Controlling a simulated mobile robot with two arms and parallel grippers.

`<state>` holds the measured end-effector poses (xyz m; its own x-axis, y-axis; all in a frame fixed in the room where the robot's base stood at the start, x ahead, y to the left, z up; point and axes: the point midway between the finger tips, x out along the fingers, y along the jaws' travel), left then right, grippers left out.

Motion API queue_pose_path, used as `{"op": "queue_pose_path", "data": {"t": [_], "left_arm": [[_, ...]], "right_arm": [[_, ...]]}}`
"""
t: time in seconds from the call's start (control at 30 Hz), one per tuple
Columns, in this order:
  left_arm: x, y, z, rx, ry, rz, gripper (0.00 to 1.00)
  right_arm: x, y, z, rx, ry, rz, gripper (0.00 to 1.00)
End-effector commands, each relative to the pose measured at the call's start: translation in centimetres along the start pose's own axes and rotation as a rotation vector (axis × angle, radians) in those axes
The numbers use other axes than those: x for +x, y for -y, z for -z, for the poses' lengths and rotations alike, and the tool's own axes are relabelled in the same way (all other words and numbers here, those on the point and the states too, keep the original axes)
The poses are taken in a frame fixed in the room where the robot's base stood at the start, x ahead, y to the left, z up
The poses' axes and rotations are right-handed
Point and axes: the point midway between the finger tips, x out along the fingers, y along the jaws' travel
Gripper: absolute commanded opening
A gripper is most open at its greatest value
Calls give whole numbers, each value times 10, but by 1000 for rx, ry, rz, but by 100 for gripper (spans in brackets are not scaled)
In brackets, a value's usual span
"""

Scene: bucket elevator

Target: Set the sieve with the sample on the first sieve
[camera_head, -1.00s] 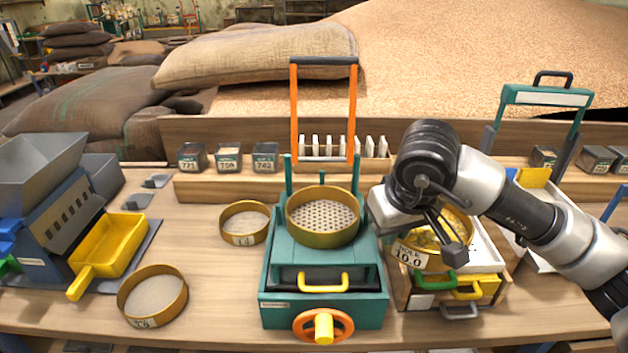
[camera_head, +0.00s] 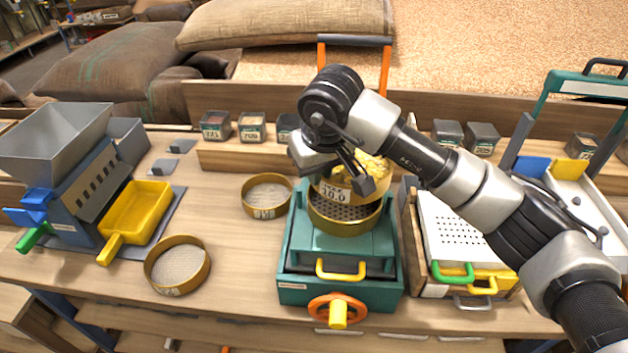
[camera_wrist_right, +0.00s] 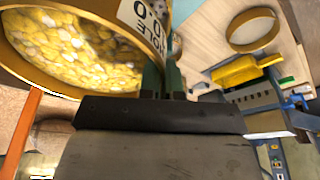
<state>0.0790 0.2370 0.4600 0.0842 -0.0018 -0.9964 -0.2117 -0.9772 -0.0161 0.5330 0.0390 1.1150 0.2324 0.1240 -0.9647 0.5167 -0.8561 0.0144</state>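The brass sieve with the yellow sample (camera_head: 340,193), labelled 10.0, is held over the teal shaker (camera_head: 292,250). The first sieve (camera_head: 345,226), brass with a perforated bottom, sits on the shaker's top. The held sieve is right above it and hides its back part; I cannot tell whether their rims touch. My right gripper (camera_head: 362,182) is shut on the held sieve's wall. In the right wrist view the sample sieve (camera_wrist_right: 28,68) is at upper left, with yellow and pale grains inside, beside my gripper's dark fingers (camera_wrist_right: 160,95). My left gripper is not in view.
An orange-posted frame (camera_head: 386,70) rises behind the shaker. Two smaller sieves lie on the table at left, one near the shaker (camera_head: 266,197) and one in front (camera_head: 178,266). A white perforated tray (camera_head: 465,235) stands at right, under my right arm.

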Motion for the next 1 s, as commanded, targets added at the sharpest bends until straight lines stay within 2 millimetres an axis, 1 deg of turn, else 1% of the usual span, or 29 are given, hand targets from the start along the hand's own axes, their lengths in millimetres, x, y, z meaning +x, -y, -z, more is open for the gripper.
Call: {"op": "queue_pose_path", "data": {"t": [0.03, 0.17, 0.33, 0.43, 0.7, 0.83, 1.0], "left_arm": [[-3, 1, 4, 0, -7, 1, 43], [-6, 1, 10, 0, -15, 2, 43], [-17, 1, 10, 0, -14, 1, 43], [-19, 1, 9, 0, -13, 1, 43], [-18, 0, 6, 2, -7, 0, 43], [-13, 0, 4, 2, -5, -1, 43], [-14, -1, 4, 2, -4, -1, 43]], "right_arm": [[1, 4, 2, -1, -1, 1, 0], [9, 6, 3, -1, 0, 1, 0], [32, 7, -4, 1, 2, 2, 0], [41, 7, -6, -1, -1, 0, 0], [44, 6, -7, -2, -3, -1, 0], [47, 6, -8, -2, -4, -2, 0], [47, 6, -8, -1, -1, -1, 27]]}}
